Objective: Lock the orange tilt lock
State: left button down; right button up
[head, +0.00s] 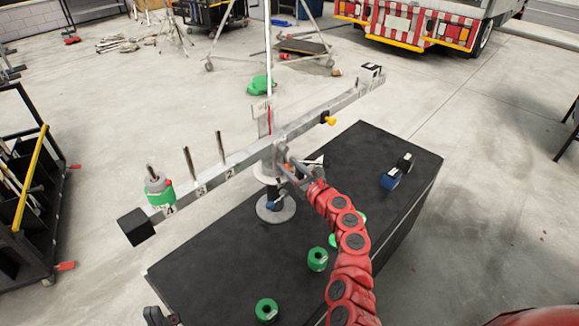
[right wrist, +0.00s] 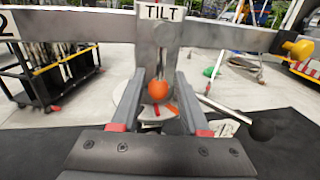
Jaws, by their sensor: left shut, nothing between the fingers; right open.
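The orange tilt lock (right wrist: 158,90) is a round orange knob below the plate marked TILT (right wrist: 160,12) in the right wrist view. It sits on the post under the balance beam (head: 237,160), and only a speck of orange shows in the head view. My right gripper (head: 287,170) is open at the post. In the right wrist view its two fingers (right wrist: 159,78) lie on either side of the knob, with gaps visible; contact cannot be made out. My left gripper (head: 158,317) is shut and empty at the bottom left, mostly cut off by the frame.
The beam stands on a round base (head: 276,209) on a black box (head: 215,268). Green weights (head: 266,309) and a blue item (head: 389,180) lie on the box top. A green weight (head: 160,192) sits on a beam peg. A black lever ball (right wrist: 262,130) shows beside my right fingers.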

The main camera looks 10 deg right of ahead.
jog(key=shift+w, duration=0.15)
grip_shut()
dwell(1.4)
